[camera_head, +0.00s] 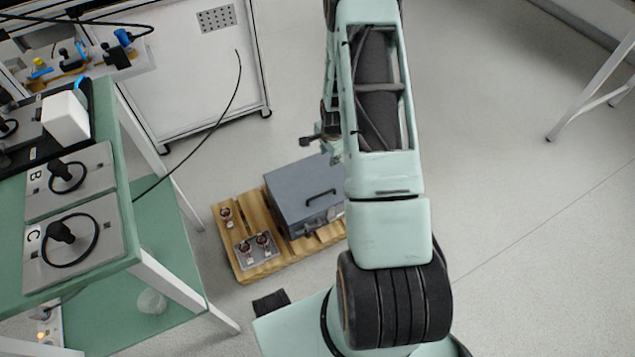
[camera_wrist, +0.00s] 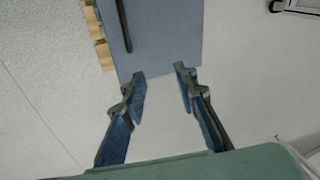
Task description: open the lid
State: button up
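A blue-grey metal box (camera_head: 300,192) stands on a wooden pallet (camera_head: 240,211). Its lid looks closed, and a black handle (camera_head: 320,197) is on its near side. In the head view my gripper (camera_head: 310,140) is beyond the box's far edge, partly hidden by my arm. In the wrist view my gripper (camera_wrist: 160,76) is open and empty, its two fingertips at the edge of the box (camera_wrist: 165,35). I cannot tell whether they touch it. The handle (camera_wrist: 123,25) shows as a dark bar further up, apart from the fingers.
A grey plate with two small copper-coloured parts (camera_head: 255,247) and a third part (camera_head: 226,214) share the pallet. A green workbench (camera_head: 140,240) stands left, a white cabinet (camera_head: 195,75) behind. A black cable (camera_head: 215,125) hangs between them. The floor (camera_head: 510,220) at right is clear.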

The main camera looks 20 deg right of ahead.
jog(key=m+g+y, duration=0.1)
jog(key=m, duration=0.1)
send_over(319, 195)
jog(key=s, duration=0.2)
notch_tip(319, 195, down, 6)
jog(key=f+b, duration=0.1)
jog(key=f, duration=0.2)
jog(key=w+f+b, duration=0.1)
jog(key=f, duration=0.3)
jog(key=f+b, duration=0.1)
jog(key=f, duration=0.2)
jog(key=shift+w+f, duration=0.25)
jog(key=shift+w, duration=0.05)
grip_shut()
